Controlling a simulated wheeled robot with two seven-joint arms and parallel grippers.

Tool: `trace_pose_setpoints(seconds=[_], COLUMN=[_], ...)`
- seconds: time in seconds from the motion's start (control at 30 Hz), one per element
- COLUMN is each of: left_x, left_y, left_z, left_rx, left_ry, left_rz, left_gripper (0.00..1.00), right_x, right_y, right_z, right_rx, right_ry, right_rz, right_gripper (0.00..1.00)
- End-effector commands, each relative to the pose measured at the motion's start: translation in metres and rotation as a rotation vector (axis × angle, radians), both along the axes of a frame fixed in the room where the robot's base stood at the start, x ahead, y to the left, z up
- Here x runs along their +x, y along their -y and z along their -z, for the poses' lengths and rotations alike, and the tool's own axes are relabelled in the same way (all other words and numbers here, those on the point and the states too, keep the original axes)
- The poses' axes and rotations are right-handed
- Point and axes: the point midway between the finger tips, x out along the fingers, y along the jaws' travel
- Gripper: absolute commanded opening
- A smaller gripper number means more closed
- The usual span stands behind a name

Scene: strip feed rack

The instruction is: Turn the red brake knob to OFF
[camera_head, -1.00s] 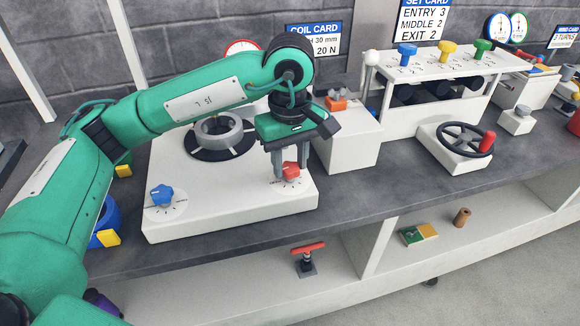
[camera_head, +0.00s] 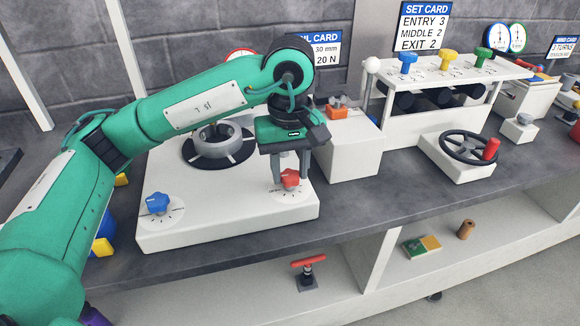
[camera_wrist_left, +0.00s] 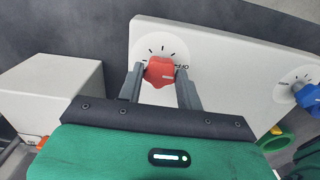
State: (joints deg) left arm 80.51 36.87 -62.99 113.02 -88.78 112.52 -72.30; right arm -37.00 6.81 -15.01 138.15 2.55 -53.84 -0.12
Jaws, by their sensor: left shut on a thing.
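The red brake knob (camera_head: 290,178) sits on a dial at the front right of the white box (camera_head: 230,228). My left gripper (camera_head: 289,181) points down over it, with its fingers on either side of the knob. In the left wrist view the red knob (camera_wrist_left: 159,71) is between the two fingertips (camera_wrist_left: 160,76), and the gripper is shut on it. Tick marks and partly covered lettering show on the dial; the knob's exact setting cannot be read. My right gripper is not in view.
A blue knob (camera_head: 158,203) is on the same box at the left, and a grey ring hub (camera_head: 217,140) is behind. A white block (camera_head: 347,150) stands close on the right. A red T-handle (camera_head: 308,268) is on the shelf below.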

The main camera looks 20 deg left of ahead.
Motion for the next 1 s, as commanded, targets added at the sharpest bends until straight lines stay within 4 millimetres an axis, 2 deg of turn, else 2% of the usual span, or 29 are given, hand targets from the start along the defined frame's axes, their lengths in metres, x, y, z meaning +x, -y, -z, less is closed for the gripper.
trace_pose_setpoints(seconds=[0.07, 0.1, 0.2, 0.5, 0.63, 1.0], left_x=[0.0, 0.0, 0.0, 0.0, 0.001, 0.001], left_y=[0.0, 0.0, 0.0, 0.0, 0.0, 0.0], left_z=[-0.001, -0.001, -0.001, -0.001, -0.012, -0.09], left_rx=[-0.001, -0.001, -0.001, 0.0, -0.001, -0.001], left_ry=[0.003, 0.003, 0.002, 0.001, 0.004, 0.006], left_rz=[-0.001, -0.001, -0.001, -0.001, -0.002, -0.003], left_gripper=[0.13, 0.38, 0.57, 0.58, 0.58, 0.58], right_x=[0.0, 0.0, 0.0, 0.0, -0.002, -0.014], right_y=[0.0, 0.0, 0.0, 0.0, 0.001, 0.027], right_z=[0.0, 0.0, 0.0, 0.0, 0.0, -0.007], right_rx=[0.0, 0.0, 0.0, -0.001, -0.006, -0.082], right_ry=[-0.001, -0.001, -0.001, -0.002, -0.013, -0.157], right_rz=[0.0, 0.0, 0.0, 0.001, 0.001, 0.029], right_gripper=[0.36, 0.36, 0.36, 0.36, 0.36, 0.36])
